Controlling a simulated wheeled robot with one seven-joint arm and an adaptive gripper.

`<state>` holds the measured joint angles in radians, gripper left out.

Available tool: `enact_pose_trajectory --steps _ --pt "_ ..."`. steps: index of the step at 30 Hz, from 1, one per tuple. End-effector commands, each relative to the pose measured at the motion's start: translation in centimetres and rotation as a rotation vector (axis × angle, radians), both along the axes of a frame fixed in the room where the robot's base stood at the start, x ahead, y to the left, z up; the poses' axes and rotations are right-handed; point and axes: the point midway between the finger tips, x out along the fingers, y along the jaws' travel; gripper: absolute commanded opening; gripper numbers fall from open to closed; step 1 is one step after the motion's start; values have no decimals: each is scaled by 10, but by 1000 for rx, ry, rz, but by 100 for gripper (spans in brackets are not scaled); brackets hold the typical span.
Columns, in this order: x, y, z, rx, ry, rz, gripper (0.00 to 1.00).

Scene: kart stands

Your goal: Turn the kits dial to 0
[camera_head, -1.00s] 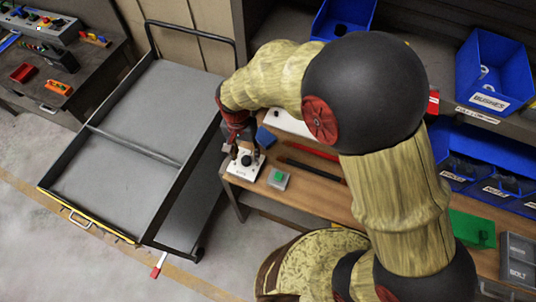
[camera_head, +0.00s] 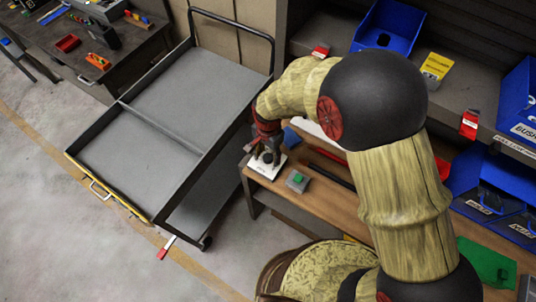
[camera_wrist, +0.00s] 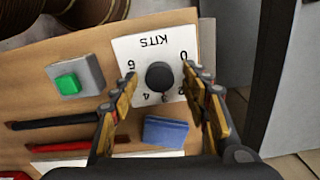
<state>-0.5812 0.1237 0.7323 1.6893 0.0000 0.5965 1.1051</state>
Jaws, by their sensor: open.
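The kits dial is a white plate (camera_wrist: 187,29) with a round dark knob (camera_wrist: 159,76). In the wrist view the plate reads KITS, upside down, with numbers around the knob; 0 is at the upper right and 5 at the left. I cannot make out a pointer mark on the knob. My gripper (camera_wrist: 160,79) is open, with one fingertip on each side of the knob and a gap to it on both sides. In the head view the plate (camera_head: 259,169) lies at the bench's left end, and my gripper (camera_head: 268,154) hides the knob.
A grey box with a green button (camera_wrist: 67,84) sits beside the plate. A blue block (camera_wrist: 165,132) and black and red rods (camera_wrist: 70,118) lie close by on the wooden bench. A grey cart (camera_head: 130,160) stands left of the bench. Blue bins (camera_head: 388,25) are on the shelf.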

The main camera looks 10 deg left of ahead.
Motion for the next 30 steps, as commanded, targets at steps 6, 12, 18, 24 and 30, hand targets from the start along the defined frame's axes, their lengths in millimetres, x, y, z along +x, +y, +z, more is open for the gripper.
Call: enact_pose_trajectory --steps 6,12,18,24,30 --pt "0 0 -1 1 -1 0 46" --pt "0 0 -1 0 0 0 38" --pt "0 0 -1 0 0 0 26" --pt "0 0 -1 1 0 1 15" --pt "0 0 -1 1 0 1 4"
